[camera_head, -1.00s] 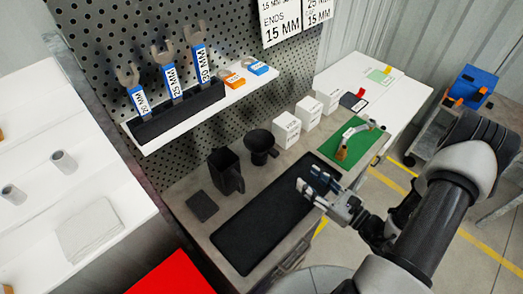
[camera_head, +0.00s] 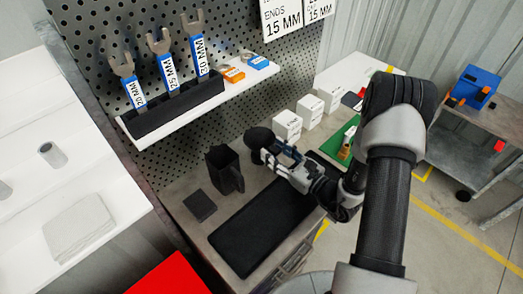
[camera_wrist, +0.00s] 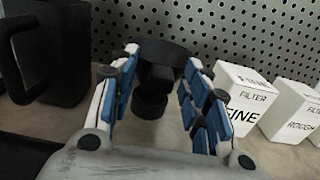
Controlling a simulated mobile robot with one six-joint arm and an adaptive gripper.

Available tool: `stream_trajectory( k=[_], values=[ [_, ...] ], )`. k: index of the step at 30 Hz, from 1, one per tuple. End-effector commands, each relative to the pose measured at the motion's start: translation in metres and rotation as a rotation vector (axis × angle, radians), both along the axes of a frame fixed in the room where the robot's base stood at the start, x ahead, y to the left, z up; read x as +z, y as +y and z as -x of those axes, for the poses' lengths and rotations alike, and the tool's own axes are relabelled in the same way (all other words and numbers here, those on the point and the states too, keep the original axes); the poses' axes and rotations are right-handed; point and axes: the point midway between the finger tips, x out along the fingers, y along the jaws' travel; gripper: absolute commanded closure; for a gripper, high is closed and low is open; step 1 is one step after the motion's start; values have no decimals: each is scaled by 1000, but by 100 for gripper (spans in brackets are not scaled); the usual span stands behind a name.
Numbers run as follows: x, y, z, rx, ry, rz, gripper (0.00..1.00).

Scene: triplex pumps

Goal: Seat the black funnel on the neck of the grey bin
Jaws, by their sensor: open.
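The black funnel (camera_head: 258,138) stands on the bench near the pegboard, partly hidden by my gripper in the head view. In the wrist view the funnel (camera_wrist: 152,78) has its wide rim up and a narrower body below, and shows between my fingers. My gripper (camera_head: 277,156) is open, with its blue-padded fingers on either side of the funnel. In the wrist view a gap shows between the pads of my gripper (camera_wrist: 162,65) and the funnel; contact is not visible. I cannot make out a grey bin with a neck in either view.
A black jug (camera_head: 222,168) with a handle stands left of the funnel. White filter boxes (camera_head: 286,126) stand close on the right. A black mat (camera_head: 258,232) lies in front, clear. A shelf (camera_head: 180,118) with wrenches overhangs the back.

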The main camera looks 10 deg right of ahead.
Motion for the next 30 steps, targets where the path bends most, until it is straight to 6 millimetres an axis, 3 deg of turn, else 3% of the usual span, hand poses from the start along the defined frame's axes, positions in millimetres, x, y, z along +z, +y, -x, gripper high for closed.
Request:
stream_trajectory(
  k=[7,26,30],
  values=[
    [0,1,-2,-1,0,0,57],
    [0,1,-1,-1,0,0,99],
    [0,1,-1,-1,0,0,100]
  ],
)
